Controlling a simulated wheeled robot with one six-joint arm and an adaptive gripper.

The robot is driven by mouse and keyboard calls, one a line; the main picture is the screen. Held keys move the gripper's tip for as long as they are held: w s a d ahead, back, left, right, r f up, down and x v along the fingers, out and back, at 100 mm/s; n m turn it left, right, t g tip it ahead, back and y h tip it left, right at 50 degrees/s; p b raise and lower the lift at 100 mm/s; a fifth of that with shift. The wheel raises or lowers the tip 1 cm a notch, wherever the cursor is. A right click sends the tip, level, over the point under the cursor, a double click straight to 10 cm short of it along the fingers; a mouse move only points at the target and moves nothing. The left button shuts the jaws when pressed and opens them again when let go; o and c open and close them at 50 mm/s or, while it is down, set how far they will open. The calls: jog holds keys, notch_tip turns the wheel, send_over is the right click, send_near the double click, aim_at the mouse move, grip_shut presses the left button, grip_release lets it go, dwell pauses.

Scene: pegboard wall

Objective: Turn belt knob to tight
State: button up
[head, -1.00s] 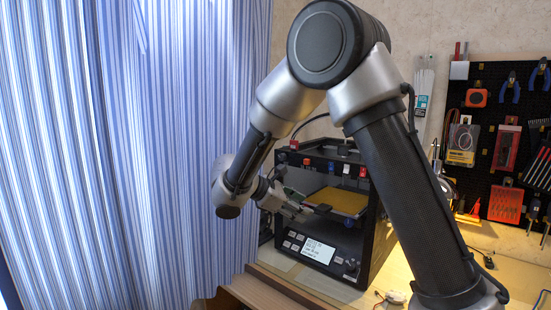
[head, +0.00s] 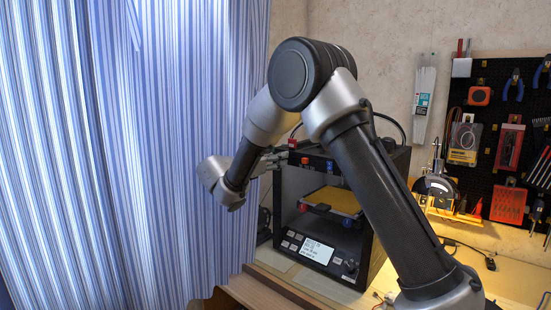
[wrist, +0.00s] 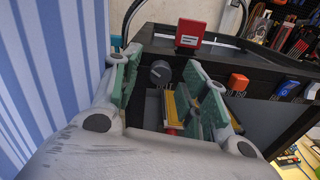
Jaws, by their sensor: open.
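The black box-shaped printer (head: 374,232) stands on the bench, with its front face towards my arm. In the wrist view a round dark grey knob (wrist: 160,72) with a pale pointer mark shows between my fingers, farther off on the printer. I take it for the belt knob, though no label on it can be read. My gripper (head: 277,156) is at the printer's upper left front corner. In the wrist view my gripper (wrist: 163,82) is open, with green-padded fingers apart on either side of the knob and nothing held. In the head view the knob cannot be made out.
A red block (wrist: 190,33) stands on the printer's top edge, with orange (wrist: 238,82) and blue (wrist: 288,88) parts to the right. Inside is a yellow plate (head: 335,199); below is a lit screen (head: 316,250). A striped curtain (head: 130,150) hangs close on the left.

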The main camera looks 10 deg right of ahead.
jog(key=shift+w+d, duration=0.1)
jog(key=shift+d, duration=0.1)
grip_shut()
dwell(0.3)
jog(key=m, duration=2.3)
jog(key=shift+d+f+y, duration=0.1)
jog(key=shift+f+y, duration=0.05)
jog(key=shift+y, duration=0.15)
jog(key=shift+m, duration=0.4)
